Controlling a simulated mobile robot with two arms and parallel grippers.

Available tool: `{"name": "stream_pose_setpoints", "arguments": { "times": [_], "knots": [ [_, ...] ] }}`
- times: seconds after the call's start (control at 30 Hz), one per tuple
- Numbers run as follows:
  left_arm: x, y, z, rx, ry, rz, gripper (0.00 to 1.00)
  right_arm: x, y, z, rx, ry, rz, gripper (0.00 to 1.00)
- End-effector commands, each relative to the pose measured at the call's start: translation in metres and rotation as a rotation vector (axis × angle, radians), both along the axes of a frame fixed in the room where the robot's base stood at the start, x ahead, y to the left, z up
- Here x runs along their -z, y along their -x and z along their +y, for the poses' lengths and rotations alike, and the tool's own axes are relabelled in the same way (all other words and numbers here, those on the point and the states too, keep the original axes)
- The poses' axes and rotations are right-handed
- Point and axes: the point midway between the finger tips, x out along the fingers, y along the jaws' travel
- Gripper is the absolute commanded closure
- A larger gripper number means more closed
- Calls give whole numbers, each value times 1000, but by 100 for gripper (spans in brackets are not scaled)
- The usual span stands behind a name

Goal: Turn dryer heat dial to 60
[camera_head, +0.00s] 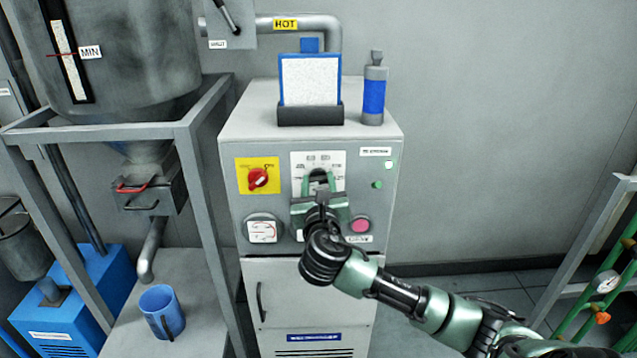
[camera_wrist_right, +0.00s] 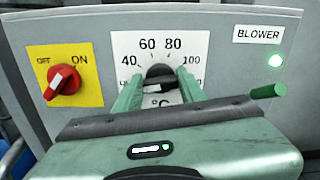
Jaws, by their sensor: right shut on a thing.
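The dryer (camera_head: 310,275) is a grey cabinet with a control panel. Its heat dial (camera_wrist_right: 160,75) is a black knob on a white scale plate (camera_wrist_right: 122,44) marked 40, 60, 80 and 100 in the right wrist view. My right gripper (camera_head: 318,178) reaches the panel from below. Its two green fingers are shut on the dial, one on each side, and it also shows in the right wrist view (camera_wrist_right: 160,88). A white mark shows low on the dial between the fingers; the exact setting is hard to read. My left gripper is not in view.
A red switch (camera_wrist_right: 64,84) on a yellow plate is left of the dial. A lit green lamp (camera_wrist_right: 275,61) sits under the BLOWER label at right. A pink button (camera_head: 360,226) and a gauge (camera_head: 262,230) are lower. A blue mug (camera_head: 162,311) stands at lower left.

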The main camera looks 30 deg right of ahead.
Motion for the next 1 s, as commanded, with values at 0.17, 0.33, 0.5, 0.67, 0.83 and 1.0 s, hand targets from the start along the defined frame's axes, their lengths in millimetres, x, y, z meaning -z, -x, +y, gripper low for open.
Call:
{"name": "stream_pose_setpoints", "arguments": {
  "times": [0.17, 0.33, 0.5, 0.67, 0.83, 1.0],
  "knots": [
    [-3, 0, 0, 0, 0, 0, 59, 1, 0, 0, 1, -54, -30, 100],
    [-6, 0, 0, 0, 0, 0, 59, 0, 0, -1, 1, -154, -92, 100],
    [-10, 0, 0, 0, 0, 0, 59, 1, 1, -1, 2, -286, -171, 100],
    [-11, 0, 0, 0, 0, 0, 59, 1, 1, -2, 2, -416, -252, 100],
    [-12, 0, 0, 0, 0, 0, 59, 2, 1, -2, 2, -555, -336, 100],
    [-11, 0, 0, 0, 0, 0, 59, 3, 2, -3, 2, -692, -421, 100]
  ]
}}
